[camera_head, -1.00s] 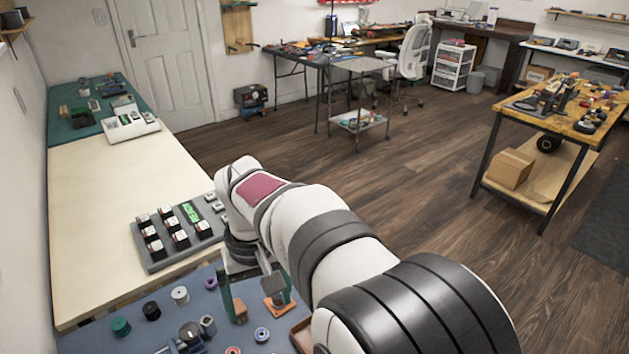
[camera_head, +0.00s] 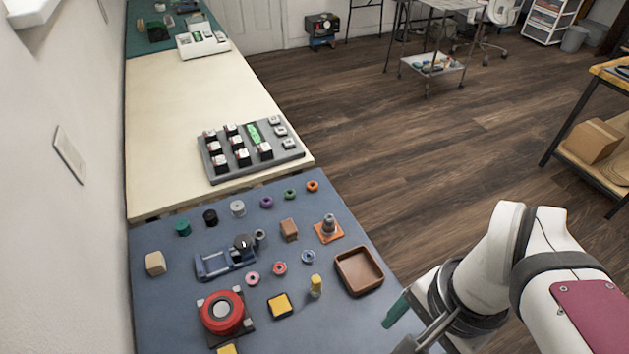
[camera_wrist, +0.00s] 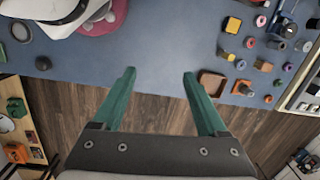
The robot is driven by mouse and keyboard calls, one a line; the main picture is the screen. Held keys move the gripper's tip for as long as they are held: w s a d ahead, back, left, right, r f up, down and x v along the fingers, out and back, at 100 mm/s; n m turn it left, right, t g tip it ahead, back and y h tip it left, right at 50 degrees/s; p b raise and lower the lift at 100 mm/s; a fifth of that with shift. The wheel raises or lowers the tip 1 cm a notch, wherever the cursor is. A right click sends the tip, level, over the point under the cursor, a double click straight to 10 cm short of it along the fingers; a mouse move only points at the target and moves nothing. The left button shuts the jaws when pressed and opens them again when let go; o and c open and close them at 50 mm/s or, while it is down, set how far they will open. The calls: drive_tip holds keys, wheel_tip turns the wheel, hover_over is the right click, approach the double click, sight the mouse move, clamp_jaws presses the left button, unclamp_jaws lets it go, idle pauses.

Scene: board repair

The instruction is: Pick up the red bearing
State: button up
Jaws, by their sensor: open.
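The red bearing (camera_head: 279,268) is a small red ring with a pale centre, lying flat on the blue mat (camera_head: 175,285) beside a pink ring (camera_head: 252,278). In the wrist view the red bearing (camera_wrist: 250,42) shows small at the upper right. My gripper is at the lower right of the head view, to the right of the bearing and apart from it, with a green finger (camera_head: 396,311) visible. In the wrist view my gripper (camera_wrist: 159,74) is open, with nothing between its fingers, over the mat's edge.
Near the bearing are a blue ring (camera_head: 308,257), a yellow cylinder (camera_head: 315,287), a yellow-topped block (camera_head: 280,305) and a blue vise-like fixture (camera_head: 212,266). A brown tray (camera_head: 346,285) stands between the bearing and my gripper.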

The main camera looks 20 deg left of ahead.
drive_tip(key=w+a+m, duration=0.2)
drive_tip(key=w+a, duration=0.3)
drive_tip(key=w, duration=0.2)
drive_tip(key=m+h, duration=0.2)
drive_tip(key=m, duration=0.5)
hover_over(279, 267)
drive_tip(key=d, duration=0.2)
wheel_tip(279, 267, down, 7)
drive_tip(key=shift+m, duration=0.4)
drive_tip(key=f, duration=0.5)
drive_tip(key=a+f, duration=0.1)
drive_tip(key=f, duration=0.5)
drive_tip(key=a+f, duration=0.1)
drive_tip(key=f, duration=0.4)
drive_tip(key=shift+f, duration=0.3)
clamp_jaws()
